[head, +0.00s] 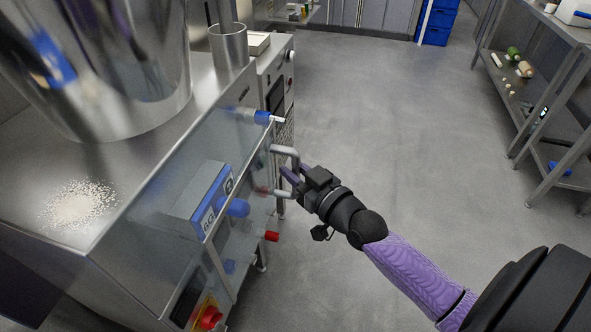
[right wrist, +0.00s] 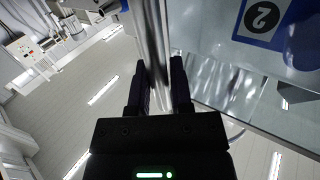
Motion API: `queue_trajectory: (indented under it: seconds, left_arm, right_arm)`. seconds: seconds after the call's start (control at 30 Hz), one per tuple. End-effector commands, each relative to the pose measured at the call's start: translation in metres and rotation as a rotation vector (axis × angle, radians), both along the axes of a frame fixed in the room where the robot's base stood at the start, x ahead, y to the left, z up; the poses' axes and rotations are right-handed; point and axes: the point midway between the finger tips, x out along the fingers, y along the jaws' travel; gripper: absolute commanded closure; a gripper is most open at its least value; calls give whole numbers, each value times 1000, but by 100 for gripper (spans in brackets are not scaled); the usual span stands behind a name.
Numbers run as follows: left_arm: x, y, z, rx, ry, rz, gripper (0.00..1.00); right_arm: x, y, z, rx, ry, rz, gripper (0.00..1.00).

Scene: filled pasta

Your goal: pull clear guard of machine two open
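The clear guard (head: 150,215) is a see-through panel on the front of the steel machine at left, and it looks closed. Its grey bar handle (head: 287,151) stands out from the guard's right edge. My right gripper (head: 287,177) is at this handle; in the right wrist view the bar (right wrist: 153,45) runs between the two fingers (right wrist: 160,88) and fills the gap, so they look shut on it. A blue label with a 2 (right wrist: 262,18) shows beside the handle in that view. My left gripper is not in view.
A large steel vessel (head: 110,60) and spilled white grains (head: 75,203) are on top. Open floor (head: 400,120) lies right of the machine, with a shelf rack (head: 530,150) beyond.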

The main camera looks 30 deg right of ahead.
Motion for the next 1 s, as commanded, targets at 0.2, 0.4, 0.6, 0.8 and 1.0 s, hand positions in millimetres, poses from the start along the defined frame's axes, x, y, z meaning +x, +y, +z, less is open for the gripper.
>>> queue_trajectory:
  seconds: [0.2, 0.4, 0.6, 0.8, 1.0]
  left_arm:
    - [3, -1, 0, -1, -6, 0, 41]
    - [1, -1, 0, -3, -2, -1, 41]
    - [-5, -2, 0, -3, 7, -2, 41]
    - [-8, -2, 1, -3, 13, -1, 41]
    - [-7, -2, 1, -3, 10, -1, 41]
  right_arm:
    - [0, 0, 0, 0, 0, 0, 100]
    - [0, 0, 0, 0, 0, 0, 100]
    - [0, 0, 0, 0, 0, 0, 100]
    - [0, 0, 0, 0, 0, 0, 100]
    - [0, 0, 0, 0, 0, 0, 100]
